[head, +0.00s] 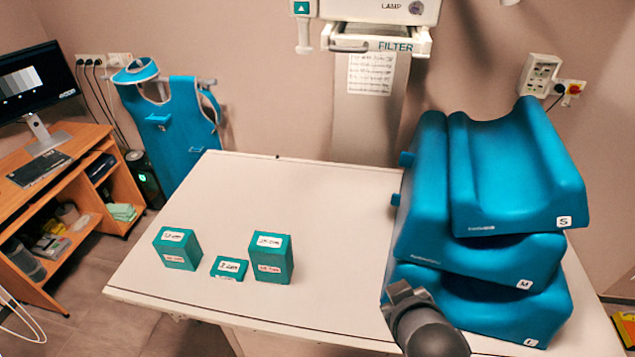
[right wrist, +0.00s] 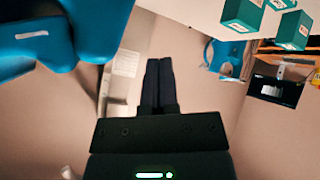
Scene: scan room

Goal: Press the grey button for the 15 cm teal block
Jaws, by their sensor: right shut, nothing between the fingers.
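Three teal blocks stand on the white table (head: 310,190). The tallest teal block (head: 272,262) is on the right, a flat small teal block (head: 229,268) is in the middle, and a mid-height teal block (head: 177,250) is on the left. I cannot make out a grey button in either view. My right gripper (right wrist: 158,65) is shut and empty, touching nothing, in the right wrist view. My dark right arm shows at the front right of the head view. My left gripper is out of view.
Blue foam cushions marked S, M and L (head: 520,190) are stacked on the table's right side. A lamp and filter housing (head: 378,40) hangs at the back. A desk with a monitor (head: 38,85) is at the left. The table's middle is clear.

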